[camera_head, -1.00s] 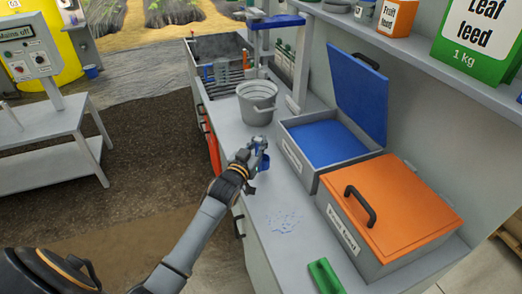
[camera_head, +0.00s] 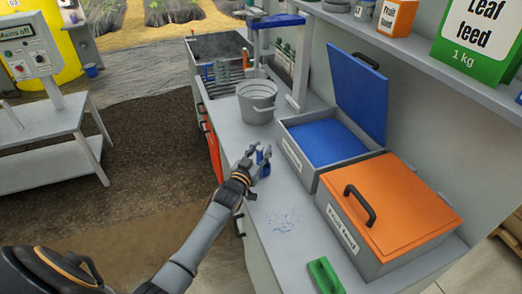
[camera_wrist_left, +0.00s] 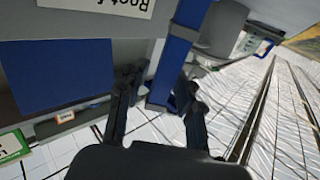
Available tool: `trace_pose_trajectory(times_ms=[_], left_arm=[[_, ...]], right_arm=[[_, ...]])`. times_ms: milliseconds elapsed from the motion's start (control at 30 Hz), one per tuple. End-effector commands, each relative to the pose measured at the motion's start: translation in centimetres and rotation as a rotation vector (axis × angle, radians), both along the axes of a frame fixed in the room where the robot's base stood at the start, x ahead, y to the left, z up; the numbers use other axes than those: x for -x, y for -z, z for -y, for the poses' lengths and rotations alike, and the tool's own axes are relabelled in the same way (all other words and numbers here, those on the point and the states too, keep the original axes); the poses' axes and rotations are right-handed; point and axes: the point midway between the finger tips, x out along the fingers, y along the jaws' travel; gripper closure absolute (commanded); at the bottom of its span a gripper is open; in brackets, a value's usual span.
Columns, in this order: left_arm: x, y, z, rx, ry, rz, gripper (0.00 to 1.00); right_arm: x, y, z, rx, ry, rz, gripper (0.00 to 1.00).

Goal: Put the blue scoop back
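Whether the scoop rests on the bench is hard to tell. The open feed bin (camera_head: 303,172) holds blue feed (camera_head: 322,143), and its blue lid (camera_head: 357,95) stands up. My right gripper is not in view.
A closed bin with an orange lid (camera_head: 412,207) stands nearer. A grey bucket (camera_head: 257,104) stands beyond the gripper. Spilled blue grains (camera_head: 284,221) and a green brush-like object (camera_head: 325,275) lie on the bench (camera_head: 262,205). A shelf (camera_head: 440,68) overhangs the right side.

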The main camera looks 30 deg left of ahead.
Motion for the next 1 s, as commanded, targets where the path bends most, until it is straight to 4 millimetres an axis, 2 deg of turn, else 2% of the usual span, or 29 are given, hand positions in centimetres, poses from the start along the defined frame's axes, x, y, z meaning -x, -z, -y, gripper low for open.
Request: trace_pose_trajectory(times_ms=[367, 567, 800, 1000], left_arm=[[0.3, -0.2, 0.0, 0.0, 0.0, -0.001, 0.63], [3.2, -0.1, 0.2, 0.0, 0.001, -0.001, 0.63], [8.3, 0.0, 0.5, 0.0, 0.0, -0.002, 0.63], [11.1, -0.1, 0.6, 0.0, 0.0, -0.001, 0.63]], right_arm=[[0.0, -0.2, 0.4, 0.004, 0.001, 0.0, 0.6], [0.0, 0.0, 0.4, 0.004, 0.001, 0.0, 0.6], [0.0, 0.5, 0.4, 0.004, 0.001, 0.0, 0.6], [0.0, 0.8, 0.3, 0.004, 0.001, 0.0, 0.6]])
